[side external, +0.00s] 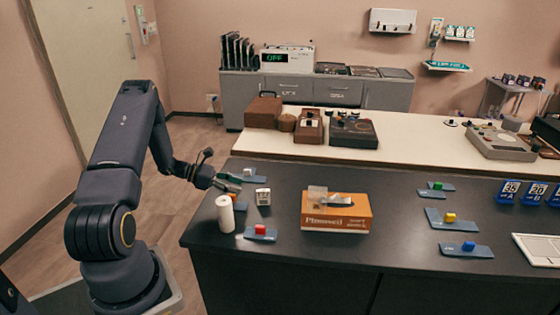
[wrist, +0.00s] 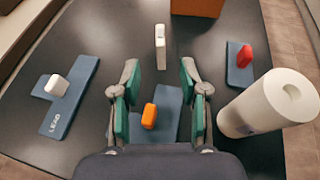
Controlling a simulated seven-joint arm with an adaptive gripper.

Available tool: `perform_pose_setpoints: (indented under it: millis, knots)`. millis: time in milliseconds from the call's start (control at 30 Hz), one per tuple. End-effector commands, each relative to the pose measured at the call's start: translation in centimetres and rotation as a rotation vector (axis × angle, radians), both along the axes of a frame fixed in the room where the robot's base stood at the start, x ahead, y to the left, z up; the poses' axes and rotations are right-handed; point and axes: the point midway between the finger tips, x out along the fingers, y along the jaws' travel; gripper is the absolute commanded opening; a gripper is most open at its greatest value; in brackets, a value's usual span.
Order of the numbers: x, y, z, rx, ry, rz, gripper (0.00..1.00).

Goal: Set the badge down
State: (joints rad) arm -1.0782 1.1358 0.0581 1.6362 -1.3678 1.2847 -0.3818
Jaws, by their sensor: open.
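My gripper (wrist: 160,78) is open, its two green-padded fingers apart. In the wrist view an orange block (wrist: 149,116) on a blue plate (wrist: 168,98) shows between the fingers; neither looks gripped. The fingers partly hide the plate. A small white upright piece (wrist: 160,48) stands just beyond the fingertips; it also shows in the side view (side external: 263,197). No thing is clearly marked as the badge, so I cannot tell which it is. In the side view my gripper (side external: 232,181) is low over the left end of the dark counter.
A white cylinder (wrist: 268,103) stands close to the right finger. Blue plates with a white block (wrist: 56,86) and a red block (wrist: 245,56) flank the gripper.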

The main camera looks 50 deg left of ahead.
Motion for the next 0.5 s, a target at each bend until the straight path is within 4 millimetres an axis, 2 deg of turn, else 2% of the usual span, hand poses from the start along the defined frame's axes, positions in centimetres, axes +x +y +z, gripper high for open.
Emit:
perform_pose_setpoints:
  millis: [200,500]
  knots:
    - [3.8,-2.5,-1.8,0.000,0.000,-0.004,0.44]
    - [6.0,-3.9,-2.9,0.001,0.001,-0.004,0.44]
